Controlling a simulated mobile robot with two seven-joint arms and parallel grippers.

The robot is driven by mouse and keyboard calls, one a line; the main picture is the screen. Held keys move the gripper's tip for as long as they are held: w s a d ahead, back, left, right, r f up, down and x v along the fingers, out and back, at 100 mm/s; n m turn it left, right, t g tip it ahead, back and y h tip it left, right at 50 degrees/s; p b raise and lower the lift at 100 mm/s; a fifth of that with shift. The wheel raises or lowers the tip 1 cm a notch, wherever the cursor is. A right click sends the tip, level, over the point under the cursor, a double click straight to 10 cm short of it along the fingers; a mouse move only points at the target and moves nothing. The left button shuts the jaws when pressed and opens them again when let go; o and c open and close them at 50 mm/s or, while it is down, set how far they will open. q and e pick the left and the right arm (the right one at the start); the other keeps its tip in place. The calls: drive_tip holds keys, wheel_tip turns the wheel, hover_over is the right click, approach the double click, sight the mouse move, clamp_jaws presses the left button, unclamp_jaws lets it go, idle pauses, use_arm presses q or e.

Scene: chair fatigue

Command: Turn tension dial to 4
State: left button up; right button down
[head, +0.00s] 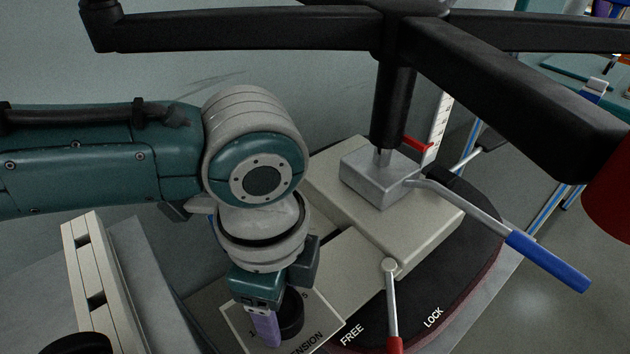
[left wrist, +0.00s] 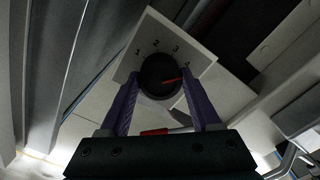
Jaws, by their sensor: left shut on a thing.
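The tension dial (left wrist: 158,74) is a round black knob on a pale plate (left wrist: 202,63), with the numbers 1 to 4 visible around it in the left wrist view. Its red pointer (left wrist: 174,80) points right, close to the 4 and slightly below it. My left gripper (left wrist: 161,84) is shut on the dial, one purple finger on each side. In the head view the dial (head: 291,314) is partly hidden by my left gripper (head: 281,323), which comes down from above. The plate's lettering there is partly covered. My right gripper is not in view.
A grey block with a lever with a blue handle (head: 548,262) stands right of the dial. A red-tipped lever (head: 391,300) sits nearer, by FREE and LOCK lettering. Black chair-base arms (head: 510,85) hang overhead. A pale slotted rail (head: 91,280) stands at left.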

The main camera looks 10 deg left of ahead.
use_arm(q)
drive_tip(key=o, duration=1.4)
wheel_tip(320, 180, up, 10)
drive_tip(key=p, duration=0.3)
